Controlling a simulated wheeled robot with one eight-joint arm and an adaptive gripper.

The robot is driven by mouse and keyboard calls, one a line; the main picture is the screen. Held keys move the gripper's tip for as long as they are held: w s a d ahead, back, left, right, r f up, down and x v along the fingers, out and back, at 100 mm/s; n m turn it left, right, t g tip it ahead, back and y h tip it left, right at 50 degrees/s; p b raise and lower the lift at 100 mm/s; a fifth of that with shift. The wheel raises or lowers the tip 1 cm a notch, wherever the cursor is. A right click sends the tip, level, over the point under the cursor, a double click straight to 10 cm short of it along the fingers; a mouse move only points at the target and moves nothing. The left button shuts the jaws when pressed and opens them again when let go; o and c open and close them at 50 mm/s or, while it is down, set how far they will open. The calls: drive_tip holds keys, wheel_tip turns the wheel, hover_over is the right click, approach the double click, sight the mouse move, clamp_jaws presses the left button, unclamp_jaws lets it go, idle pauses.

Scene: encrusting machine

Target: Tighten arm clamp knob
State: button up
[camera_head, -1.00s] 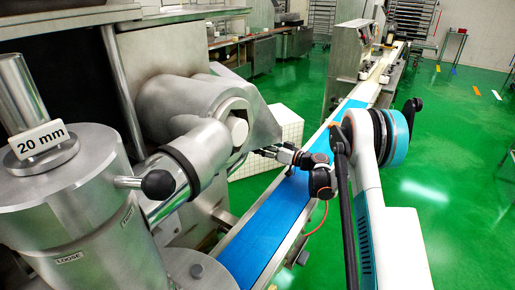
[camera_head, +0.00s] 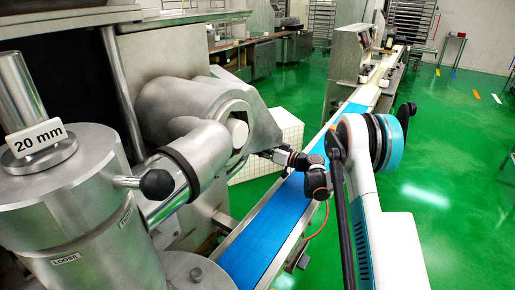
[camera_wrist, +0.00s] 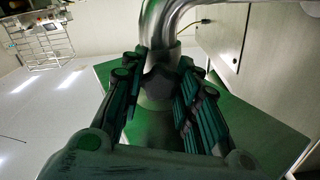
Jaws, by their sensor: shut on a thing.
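A dark knob (camera_wrist: 162,82) sits between my gripper's fingers in the wrist view, below a curved metal pipe (camera_wrist: 175,22). My gripper (camera_wrist: 160,95) is shut on this knob, with a finger on each side. In the head view my gripper (camera_head: 258,153) reaches in from the right to the end of the machine's grey metal arm (camera_head: 259,125). The knob in its grasp cannot be made out there. How tight the knob is cannot be told.
A lever with a black ball (camera_head: 157,184) sticks out of the steel cylinder (camera_head: 75,200) at left, which bears LOOSE and "20 mm" labels. A blue conveyor belt (camera_head: 262,235) runs below my arm. A white tiled block (camera_head: 285,130) stands behind my gripper.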

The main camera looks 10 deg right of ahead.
drive_tip(key=m, duration=1)
drive_tip(key=shift+m, duration=0.3)
drive_tip(key=m, duration=0.3)
drive_tip(key=shift+m, duration=0.3)
drive_tip(key=m, duration=1.3)
drive_tip(key=shift+m, duration=0.4)
drive_tip(key=o, duration=1.1)
